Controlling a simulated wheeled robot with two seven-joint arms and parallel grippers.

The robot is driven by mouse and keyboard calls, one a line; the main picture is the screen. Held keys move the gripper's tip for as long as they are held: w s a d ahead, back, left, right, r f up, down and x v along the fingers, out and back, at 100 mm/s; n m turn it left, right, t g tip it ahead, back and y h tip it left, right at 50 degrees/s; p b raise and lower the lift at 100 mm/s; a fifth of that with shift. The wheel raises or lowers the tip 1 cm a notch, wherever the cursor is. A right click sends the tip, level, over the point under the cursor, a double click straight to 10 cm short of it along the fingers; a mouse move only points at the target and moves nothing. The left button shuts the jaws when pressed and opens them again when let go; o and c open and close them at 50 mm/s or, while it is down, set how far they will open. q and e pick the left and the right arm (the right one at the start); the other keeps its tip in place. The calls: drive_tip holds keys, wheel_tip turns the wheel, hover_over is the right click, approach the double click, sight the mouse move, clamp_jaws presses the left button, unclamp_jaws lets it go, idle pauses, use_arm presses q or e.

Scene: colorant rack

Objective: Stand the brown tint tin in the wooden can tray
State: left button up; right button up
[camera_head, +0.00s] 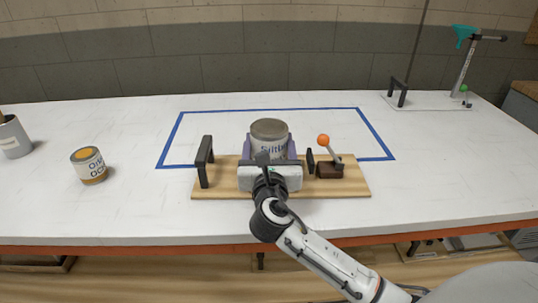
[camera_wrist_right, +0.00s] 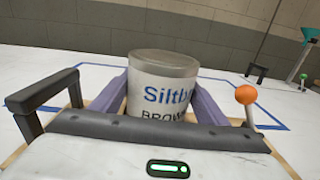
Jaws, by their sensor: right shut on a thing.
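The brown tint tin (camera_head: 270,135) is a grey-lidded can with a pale label. In the right wrist view, the tin (camera_wrist_right: 163,85) shows "Silt" and part of "BROWN" on its label, and it looks upright. My right gripper (camera_head: 269,147) has its purple fingers on both sides of the tin, shut on it. The wooden can tray (camera_head: 225,190) lies under my gripper, with a black handle at its left. The tin is over the tray, but its base is hidden behind my gripper, so I cannot tell whether it touches the board. My left gripper is not in view.
A lever with an orange knob (camera_head: 323,140) stands on the tray's right part. Blue tape (camera_head: 260,109) outlines an area around it. An ochre tin (camera_head: 89,166) and a grey can (camera_head: 13,137) stand left. A stand with a teal funnel (camera_head: 463,35) is at back right.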

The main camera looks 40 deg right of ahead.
drive_tip(key=shift+f, duration=1.4)
drive_tip(key=shift+f, duration=0.1)
drive_tip(key=o, duration=1.3)
drive_tip(key=shift+f, duration=0.1)
drive_tip(key=shift+r, duration=0.2)
drive_tip(key=v, duration=1.2)
